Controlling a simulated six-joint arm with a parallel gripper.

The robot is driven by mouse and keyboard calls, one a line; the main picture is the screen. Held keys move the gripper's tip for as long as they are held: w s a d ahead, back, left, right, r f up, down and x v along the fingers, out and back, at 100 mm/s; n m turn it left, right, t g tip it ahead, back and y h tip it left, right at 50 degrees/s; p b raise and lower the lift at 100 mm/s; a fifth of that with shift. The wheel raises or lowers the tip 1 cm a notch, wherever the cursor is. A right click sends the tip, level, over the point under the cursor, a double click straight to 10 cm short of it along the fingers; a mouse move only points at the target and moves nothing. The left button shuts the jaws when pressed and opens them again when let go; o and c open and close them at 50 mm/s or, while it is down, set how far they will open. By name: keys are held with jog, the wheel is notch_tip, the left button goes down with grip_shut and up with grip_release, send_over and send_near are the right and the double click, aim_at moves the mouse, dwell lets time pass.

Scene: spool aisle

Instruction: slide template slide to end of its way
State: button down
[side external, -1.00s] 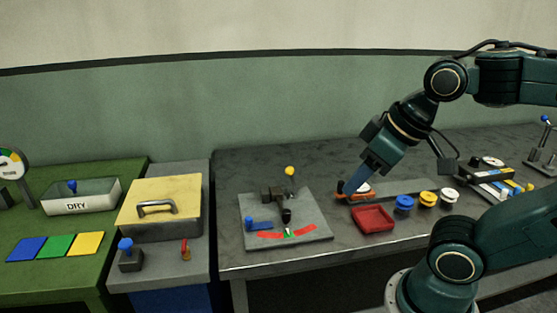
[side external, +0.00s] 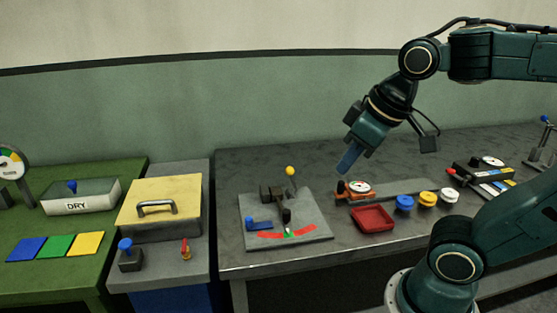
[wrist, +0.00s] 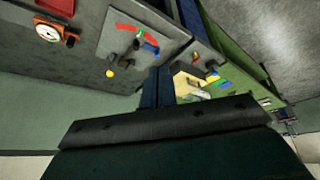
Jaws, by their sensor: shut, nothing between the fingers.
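An orange slide (side external: 354,195) with a round white dial and a dark knob sits at the left end of a flat grey rail (side external: 400,187) on the dark table. I take it to be the template slide. It also shows in the wrist view, with an orange body and white dial (wrist: 48,32), at the upper left. My gripper (side external: 346,170) is shut and empty, above the slide's left end and apart from it. In the wrist view my blue fingers (wrist: 165,85) are together at the centre.
A red tray (side external: 373,218) and blue, yellow and white spools (side external: 404,204) stand in front of the rail. A grey plate (side external: 290,238) with a yellow-knobbed lever and red-green scale lies to the left.

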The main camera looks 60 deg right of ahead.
jog(key=w+d+r+n+g, duration=0.1)
jog(key=w+d+r+g, duration=0.15)
jog(key=w, duration=0.75)
jog(key=n+g+h, duration=0.2)
jog(key=n+g, duration=0.1)
send_over(249, 223)
jog(key=w+a, duration=0.3)
notch_tip(249, 223, down, 9)
jog(key=w+a+f+n+g, duration=0.1)
jog(key=w+f, duration=0.5)
jog(key=f, duration=0.6)
jog(key=shift+n+g+y, duration=0.3)
jog(key=shift+g+y, duration=0.1)
jog(key=shift+g, duration=0.05)
jog(key=shift+f, duration=0.1)
jog(key=x, duration=0.9)
jog(key=shift+s+f, duration=0.15)
jog(key=shift+f, duration=0.15)
jog(key=shift+s+d, duration=0.5)
jog(key=shift+s, duration=0.35)
jog(key=shift+s+d, duration=0.5)
jog(key=shift+s, duration=0.35)
